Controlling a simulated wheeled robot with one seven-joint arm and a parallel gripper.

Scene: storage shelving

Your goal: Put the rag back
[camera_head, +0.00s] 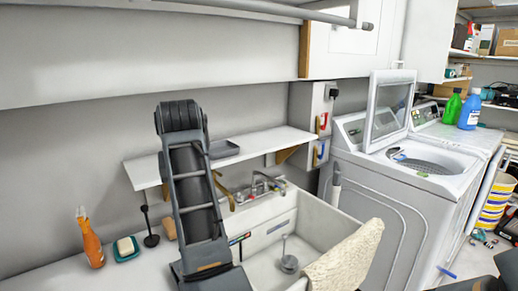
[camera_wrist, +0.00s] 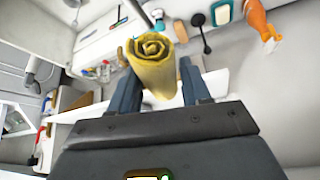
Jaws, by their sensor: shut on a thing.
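In the wrist view a yellow rolled rag (camera_wrist: 152,68) sits between the two fingers of my gripper (camera_wrist: 158,80). The gripper is shut on it, and the spiral end of the roll points away from the palm. In the head view my arm rises in front of the sink and shelf and hides the gripper and most or all of the rolled rag. A separate cream cloth (camera_head: 346,258) drapes over the right front edge of the sink (camera_head: 335,222).
A wall shelf (camera_head: 140,172) carries a grey tray (camera_head: 223,150). An orange bottle (camera_head: 91,240), a soap dish (camera_head: 126,249) and a black plunger-like item (camera_head: 151,238) stand left of the sink. A white washer (camera_head: 390,185) with raised lid stands right.

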